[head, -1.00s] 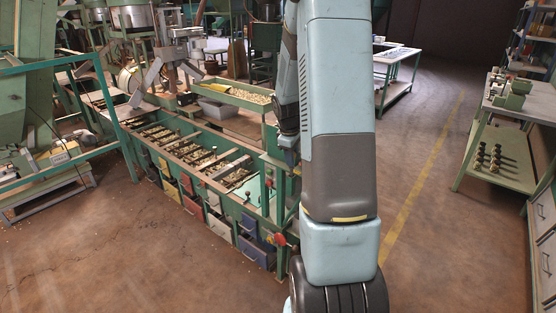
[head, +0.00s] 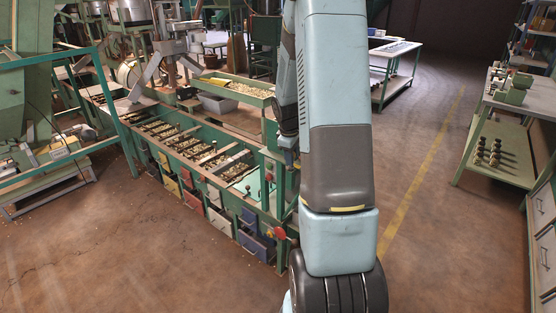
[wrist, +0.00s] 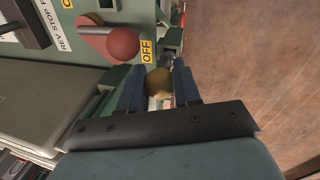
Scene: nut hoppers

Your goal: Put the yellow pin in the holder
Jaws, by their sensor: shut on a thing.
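In the wrist view, my gripper (wrist: 157,72) is shut on the yellow pin (wrist: 159,84). The pin's round, dull yellow head shows between the two blue-grey fingers. The rest of the pin is mostly hidden below its head. The gripper is beside a green machine panel with an "OFF" label (wrist: 147,51), close to its edge. I cannot make out the holder for certain in either view. In the head view, my own arm covers the middle, and I cannot make out the gripper or the pin clearly.
A red ball-ended lever (wrist: 122,43) is close to the left finger; a red knob also shows at the hopper bench's near end (head: 279,232). The green hopper bench (head: 197,170) has drawers below. Brown floor (head: 440,240) is open to the right.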

